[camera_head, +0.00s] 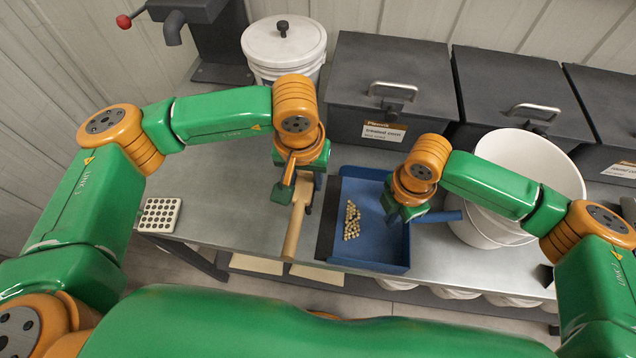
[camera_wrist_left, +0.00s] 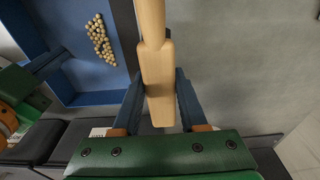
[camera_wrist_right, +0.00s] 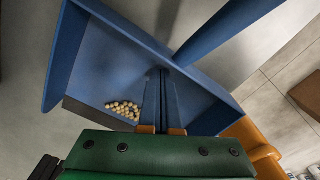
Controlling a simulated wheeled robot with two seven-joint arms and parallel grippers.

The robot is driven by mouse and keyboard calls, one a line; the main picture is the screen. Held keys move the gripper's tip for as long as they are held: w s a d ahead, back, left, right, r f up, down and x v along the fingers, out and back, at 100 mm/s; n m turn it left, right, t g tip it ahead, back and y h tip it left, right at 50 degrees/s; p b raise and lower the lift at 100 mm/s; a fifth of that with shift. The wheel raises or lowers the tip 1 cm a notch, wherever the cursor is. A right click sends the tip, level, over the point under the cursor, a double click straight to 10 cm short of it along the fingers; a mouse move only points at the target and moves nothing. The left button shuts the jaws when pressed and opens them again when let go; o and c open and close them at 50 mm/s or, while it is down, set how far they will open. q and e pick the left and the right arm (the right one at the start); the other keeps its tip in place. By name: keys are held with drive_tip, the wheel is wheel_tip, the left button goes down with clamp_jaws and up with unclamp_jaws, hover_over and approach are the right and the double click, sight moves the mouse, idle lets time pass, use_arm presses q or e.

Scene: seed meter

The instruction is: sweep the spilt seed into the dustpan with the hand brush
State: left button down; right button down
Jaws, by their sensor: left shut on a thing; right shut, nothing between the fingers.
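The blue dustpan (camera_head: 375,257) lies on the bench with a dark strip along its left edge and its handle (camera_head: 440,216) pointing right. The pale seed (camera_head: 352,220) is in a small heap on the dustpan floor, also seen in the left wrist view (camera_wrist_left: 101,42) and the right wrist view (camera_wrist_right: 123,109). My left gripper (camera_head: 303,190) is shut on the wooden hand brush (camera_head: 293,232), left of the dustpan; the brush also shows in the left wrist view (camera_wrist_left: 157,75). Its bristles cannot be made out. My right gripper (camera_head: 393,215) is shut and empty over the dustpan, right of the seed.
A white bucket (camera_head: 480,228) stands right of the dustpan, close to its handle. Dark lidded bins (camera_head: 385,80) and a lidded white pail (camera_head: 284,45) stand behind. A white tray with holes (camera_head: 160,215) sits at the left. The bench (camera_head: 230,215) is clear left of the brush.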

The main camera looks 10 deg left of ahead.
use_arm(q)
drive_tip(key=shift+w+a+r, duration=0.1)
drive_tip(key=shift+a+r, duration=0.05)
drive_tip(key=shift+a, duration=0.1)
